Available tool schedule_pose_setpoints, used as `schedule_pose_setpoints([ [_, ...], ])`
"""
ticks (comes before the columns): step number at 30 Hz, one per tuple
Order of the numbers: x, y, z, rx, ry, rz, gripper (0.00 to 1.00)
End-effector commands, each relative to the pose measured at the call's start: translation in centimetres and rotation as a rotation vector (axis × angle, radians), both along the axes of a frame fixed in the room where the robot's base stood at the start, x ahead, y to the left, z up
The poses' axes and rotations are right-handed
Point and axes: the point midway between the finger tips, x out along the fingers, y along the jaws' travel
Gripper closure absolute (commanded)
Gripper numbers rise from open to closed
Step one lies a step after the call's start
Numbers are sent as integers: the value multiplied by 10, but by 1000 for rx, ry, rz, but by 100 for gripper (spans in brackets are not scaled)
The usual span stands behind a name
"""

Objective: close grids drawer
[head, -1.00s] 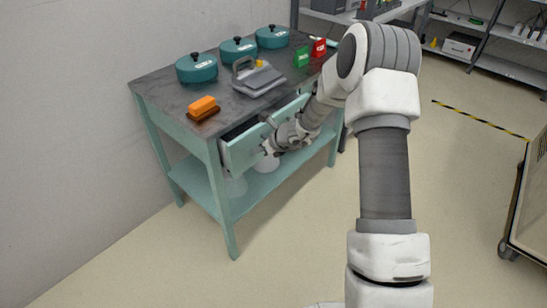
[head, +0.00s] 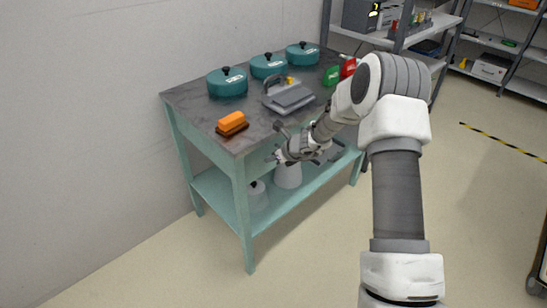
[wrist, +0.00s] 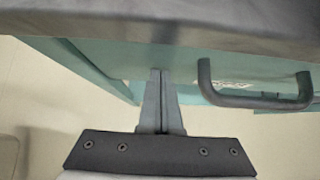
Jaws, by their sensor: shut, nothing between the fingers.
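The teal workbench (head: 243,190) has a drawer front under its dark top. In the head view my gripper (head: 273,158) is at the bench's front, just below the top edge, and my arm covers much of the drawer front. In the wrist view my gripper (wrist: 160,75) is shut and empty, its fingertips close to the teal front; contact cannot be told. A dark bar handle (wrist: 255,102) on a teal drawer front is to the right of the fingers. A pale label beside it is partly hidden and unreadable, so I cannot tell which drawer it is.
On the bench top are teal pots (head: 227,82), a grey press-like item (head: 289,97), an orange block (head: 232,122) and green and red containers (head: 331,76). White vessels (head: 288,175) stand on the lower shelf. Metal shelving (head: 400,40) is behind. Floor in front is clear.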

Motion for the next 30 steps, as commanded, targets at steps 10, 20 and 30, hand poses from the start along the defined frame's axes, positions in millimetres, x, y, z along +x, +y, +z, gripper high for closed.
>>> schedule_pose_setpoints([
  [10,-22,-17,40,5,-11,1,100],
  [20,-70,-55,95,1,-8,-1,100],
  [30,-97,-75,124,1,-4,0,100],
])
